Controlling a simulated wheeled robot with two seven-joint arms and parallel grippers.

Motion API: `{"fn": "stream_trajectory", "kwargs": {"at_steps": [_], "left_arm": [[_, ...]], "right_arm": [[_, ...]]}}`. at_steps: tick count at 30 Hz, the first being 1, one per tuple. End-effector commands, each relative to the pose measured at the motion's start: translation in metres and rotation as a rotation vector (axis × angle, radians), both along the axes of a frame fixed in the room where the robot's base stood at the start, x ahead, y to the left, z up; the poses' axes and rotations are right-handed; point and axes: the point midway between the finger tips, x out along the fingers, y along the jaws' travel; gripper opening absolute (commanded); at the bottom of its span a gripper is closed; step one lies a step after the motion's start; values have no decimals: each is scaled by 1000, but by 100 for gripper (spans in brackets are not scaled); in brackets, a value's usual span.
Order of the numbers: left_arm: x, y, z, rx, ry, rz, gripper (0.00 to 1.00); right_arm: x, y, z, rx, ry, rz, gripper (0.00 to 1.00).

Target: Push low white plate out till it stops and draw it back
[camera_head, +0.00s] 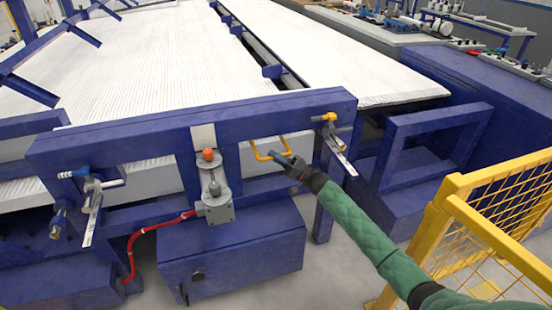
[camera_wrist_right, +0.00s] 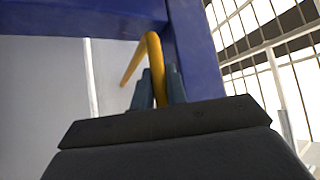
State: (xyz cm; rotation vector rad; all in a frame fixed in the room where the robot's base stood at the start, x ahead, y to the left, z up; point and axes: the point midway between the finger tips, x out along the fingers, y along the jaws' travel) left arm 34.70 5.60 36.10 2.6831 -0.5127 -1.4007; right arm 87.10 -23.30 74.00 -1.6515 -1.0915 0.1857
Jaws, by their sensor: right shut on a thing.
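The low white plate (camera_head: 152,178) shows as a pale panel under the blue front beam of the machine. A yellow bent handle (camera_head: 258,152) stands out at its right part. My right gripper (camera_head: 284,160) reaches in from the right and is shut on the handle. In the right wrist view the two fingers (camera_wrist_right: 160,88) sit on both sides of the yellow bar (camera_wrist_right: 154,55). A pale flat surface (camera_wrist_right: 45,75) lies left of it there. Where the handle joins the plate cannot be made out. My left gripper is not in view.
The blue front beam (camera_head: 110,145) crosses just above the handle. A lever box with an orange knob (camera_head: 208,155) stands left of it. A blue frame (camera_head: 435,120) and a yellow mesh fence (camera_head: 480,225) stand to the right. A red hose (camera_head: 150,229) hangs at lower left.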

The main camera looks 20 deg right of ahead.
Motion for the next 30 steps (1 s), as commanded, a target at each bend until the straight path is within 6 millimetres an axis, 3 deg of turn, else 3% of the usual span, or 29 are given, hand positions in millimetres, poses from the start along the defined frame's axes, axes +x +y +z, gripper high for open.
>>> {"fn": "stream_trajectory", "kwargs": {"at_steps": [2,3,6,17,30], "left_arm": [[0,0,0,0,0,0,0],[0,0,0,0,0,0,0],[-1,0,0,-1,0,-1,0],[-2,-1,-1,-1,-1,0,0],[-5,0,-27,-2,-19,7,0]], "right_arm": [[0,0,-1,-1,1,0,0],[0,0,-1,-1,1,0,22],[0,0,-1,-1,1,0,36],[-4,-5,-4,-1,2,0,36],[-38,-49,-28,-1,1,-1,36]]}}
